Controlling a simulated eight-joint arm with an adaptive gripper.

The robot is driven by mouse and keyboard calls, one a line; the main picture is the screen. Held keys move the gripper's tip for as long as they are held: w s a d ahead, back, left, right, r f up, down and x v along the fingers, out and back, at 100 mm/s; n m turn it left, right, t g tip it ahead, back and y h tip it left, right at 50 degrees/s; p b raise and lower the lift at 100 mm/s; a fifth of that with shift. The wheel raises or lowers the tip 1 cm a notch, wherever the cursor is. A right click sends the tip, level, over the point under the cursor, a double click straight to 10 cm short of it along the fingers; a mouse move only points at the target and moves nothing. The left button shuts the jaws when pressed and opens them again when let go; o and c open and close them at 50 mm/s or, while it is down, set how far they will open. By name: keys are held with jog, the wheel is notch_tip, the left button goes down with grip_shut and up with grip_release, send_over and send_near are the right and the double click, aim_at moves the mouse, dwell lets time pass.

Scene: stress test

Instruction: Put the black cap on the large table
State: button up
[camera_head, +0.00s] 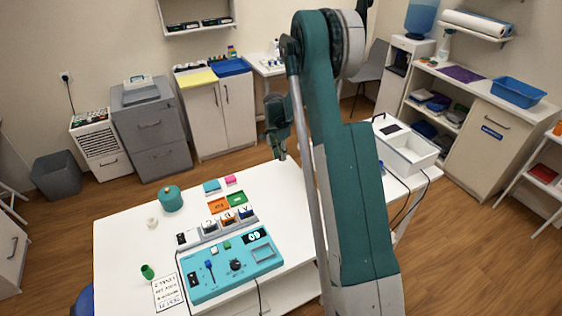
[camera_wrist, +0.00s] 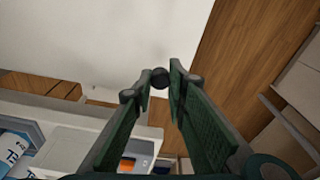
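A small dark round thing, which looks like the black cap (camera_wrist: 160,76), sits between the fingertips of my gripper (camera_wrist: 160,82) in the wrist view. The green-padded fingers are close together and appear to touch it on both sides. In the head view my gripper (camera_head: 281,154) hangs above the far right edge of the white large table (camera_head: 122,238), and the cap cannot be made out there. A plain white surface (camera_wrist: 90,40) fills the upper left of the wrist view.
The table holds a teal control panel (camera_head: 232,266), a teal round pot (camera_head: 170,198), several coloured blocks, a green cup (camera_head: 147,271) and a paper card (camera_head: 167,291). Its left and far right parts are bare. A white box (camera_head: 405,150) stands on a side table.

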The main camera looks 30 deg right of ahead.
jog(key=shift+f, duration=1.85)
jog(key=shift+f, duration=0.1)
jog(key=o, duration=0.6)
jog(key=r, duration=0.4)
jog(key=a+r, duration=0.1)
jog(key=r, duration=0.7)
jog(key=shift+s+a+r, duration=0.1)
jog(key=shift+a, duration=0.1)
jog(key=shift+a+r, duration=0.1)
